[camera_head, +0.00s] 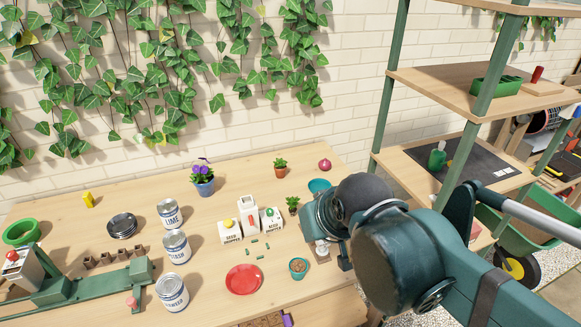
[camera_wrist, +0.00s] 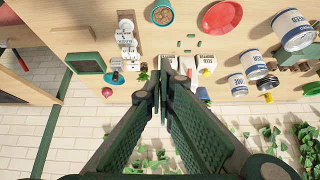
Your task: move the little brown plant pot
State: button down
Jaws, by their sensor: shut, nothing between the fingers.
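A small orange-brown pot with a green plant (camera_head: 280,172) stands upright at the back of the table. A second small pot with a green plant (camera_head: 293,208) stands nearer, just left of my arm, and looks darker; its leaves show beside my fingers in the wrist view (camera_wrist: 143,74). I cannot tell for certain which pot is meant. My gripper (camera_wrist: 162,78) is shut and empty, its fingertips together over the table. Its fingers hide part of the back of the table in the wrist view. In the head view my arm hides the fingertips.
A blue pot with purple flowers (camera_head: 204,187), white boxes (camera_head: 249,214), tins (camera_head: 176,246), a red plate (camera_head: 244,279) and a teal pot of brown grains (camera_head: 298,268) stand around. A teal saucer (camera_head: 319,185) and a red onion (camera_head: 325,164) lie back right. A green shelf rack (camera_head: 440,80) stands right.

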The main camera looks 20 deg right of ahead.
jog(key=w+d+r+m+g+p, duration=0.1)
jog(key=w+d+r+m+p, duration=0.15)
jog(key=w, duration=0.75)
jog(key=w+d+r+m+g+p, duration=0.1)
jog(key=w+d+r+m, duration=0.2)
jog(key=w, duration=0.7)
jog(key=w+d+r+m+g+p, duration=0.2)
jog(key=w+m, duration=0.2)
jog(key=w, duration=0.6)
jog(key=w+d+f+m+g+p, duration=0.1)
jog(key=w+d+f+m, duration=0.3)
jog(key=w+f, duration=0.5)
jog(key=w+d+f+m+g+p, duration=0.2)
jog(key=w+d+f, duration=0.6)
jog(key=w, duration=0.6)
jog(key=shift+d+f+m+p, duration=0.15)
jog(key=shift+f+m+p, duration=0.55)
jog(key=shift+f+m, duration=0.4)
jog(key=shift+f, duration=0.15)
